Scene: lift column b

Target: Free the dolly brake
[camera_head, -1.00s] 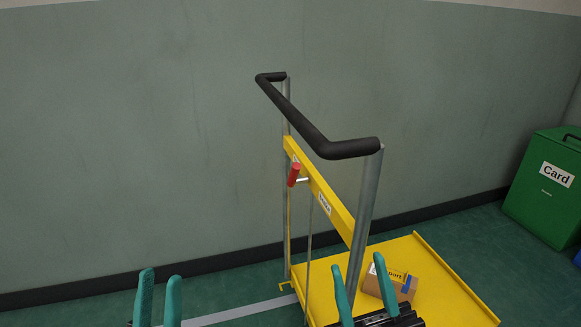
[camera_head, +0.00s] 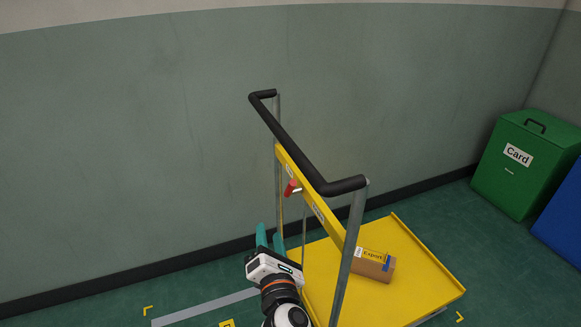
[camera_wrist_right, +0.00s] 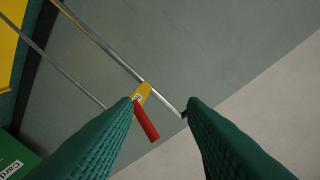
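The yellow dolly (camera_head: 420,282) stands against the wall, with a black push handle (camera_head: 300,152) on grey posts. Its brake lever has a red grip (camera_head: 290,187) that sticks out from the yellow crossbar (camera_head: 322,212). My right gripper (camera_head: 270,238) is below and slightly left of the red grip, pointing up, apart from it. In the right wrist view my right gripper (camera_wrist_right: 160,102) is open and empty. The red grip (camera_wrist_right: 146,121) shows there between the fingers, close to the left fingertip in the picture. My left gripper is out of view.
A cardboard box (camera_head: 373,268) labelled Export lies on the dolly's platform. A green Card bin (camera_head: 520,165) and a blue bin (camera_head: 562,220) stand at the right. Yellow corner marks and a grey strip (camera_head: 205,308) are on the floor. Floor at left is clear.

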